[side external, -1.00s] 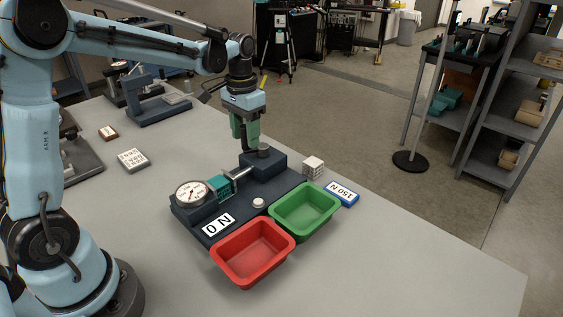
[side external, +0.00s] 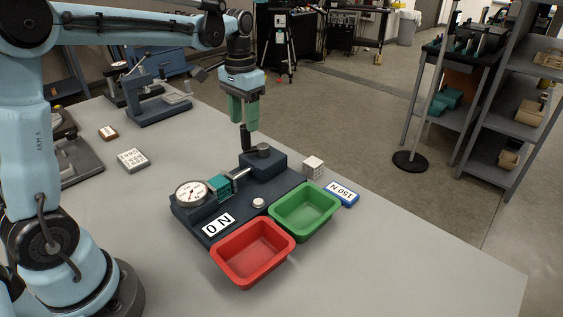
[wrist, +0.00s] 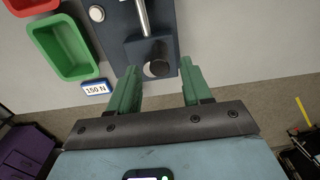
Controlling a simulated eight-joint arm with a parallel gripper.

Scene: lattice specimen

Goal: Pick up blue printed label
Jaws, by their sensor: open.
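The blue printed label (side external: 342,193), with a white face reading "150 N", lies on the table at the right of the green tray in the side view. It also shows in the wrist view (wrist: 96,87), left of my gripper. My gripper (side external: 243,124) has green fingers and is open and empty, above the black handle of the dark test fixture. In the wrist view the fingertips (wrist: 160,72) stand on either side of the fixture's block, with a visible gap between them.
The dark fixture (side external: 284,184) carries a dial gauge (side external: 193,194), a teal lattice piece (side external: 221,187) and a "0 N" plate (side external: 218,224). A red tray (side external: 226,266) and a green tray (side external: 275,222) stand in front. A white lattice cube (side external: 313,167) sits near the label. The table's front right is clear.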

